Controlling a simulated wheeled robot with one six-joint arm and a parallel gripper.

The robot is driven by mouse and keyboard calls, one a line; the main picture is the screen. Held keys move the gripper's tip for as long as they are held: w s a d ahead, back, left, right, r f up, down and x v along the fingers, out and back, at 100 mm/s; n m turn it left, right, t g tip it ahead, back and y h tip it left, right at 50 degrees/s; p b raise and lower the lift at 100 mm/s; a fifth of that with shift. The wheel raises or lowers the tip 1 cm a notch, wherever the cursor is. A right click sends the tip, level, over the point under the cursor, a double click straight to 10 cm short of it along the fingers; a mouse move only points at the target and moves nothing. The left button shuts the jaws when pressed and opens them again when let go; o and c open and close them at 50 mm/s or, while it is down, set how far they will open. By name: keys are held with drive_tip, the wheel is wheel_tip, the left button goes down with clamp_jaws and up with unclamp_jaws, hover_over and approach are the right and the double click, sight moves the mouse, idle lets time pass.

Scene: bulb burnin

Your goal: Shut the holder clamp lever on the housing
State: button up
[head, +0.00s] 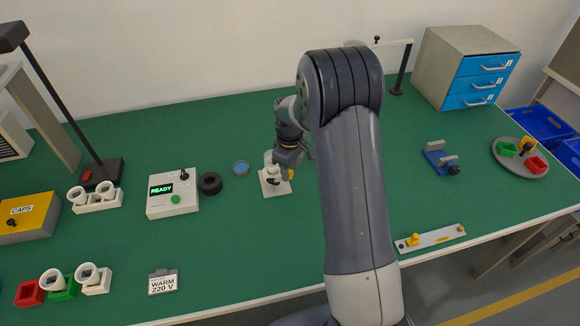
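My gripper (285,165) hangs down at the middle of the green table, over a small white base plate (268,192). A white rounded part (270,166), perhaps the housing, stands on this plate just left of my gripper. A small yellow-orange piece (291,173) shows at the right of my fingers; I cannot tell whether it is the clamp lever. A dark bit shows low on the plate. The fingers overlap these parts, so their opening and any contact are unclear. My arm hides the area to the right.
A control box (173,193) reading READY, a black ring (210,183) and a blue disc (241,168) lie to the left. A blue clamp fixture (434,157), a round grey tray (536,169) and a grey bar (440,236) with yellow knob are right.

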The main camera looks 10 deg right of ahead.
drive_tip(key=shift+c, duration=0.6)
clamp_jaws()
drive_tip(key=shift+s+f+m, duration=0.1)
drive_tip(key=shift+s+m, duration=0.05)
drive_tip(key=shift+m, duration=0.15)
drive_tip(key=shift+s+m+b, duration=0.35)
drive_tip(key=shift+m+b, duration=0.35)
drive_tip(key=shift+m, duration=0.2)
drive_tip(key=m, duration=0.2)
drive_tip(key=s+m+b, duration=0.1)
drive_tip(key=shift+s+a+m, duration=0.15)
drive_tip(key=shift+a+m, duration=0.2)
drive_tip(key=shift+m, duration=0.05)
drive_tip(key=m, duration=0.1)
drive_tip(key=s+m+b, duration=0.1)
drive_tip(key=m, duration=0.1)
drive_tip(key=shift+a, duration=0.35)
drive_tip(key=shift+s+a+m+b, duration=0.15)
drive_tip(key=shift+a+m, duration=0.05)
drive_tip(key=shift+m, duration=0.5)
drive_tip(key=shift+s+a+m+b, duration=0.1)
drive_tip(key=shift+a+m+b, duration=0.1)
drive_tip(key=shift+m, duration=0.5)
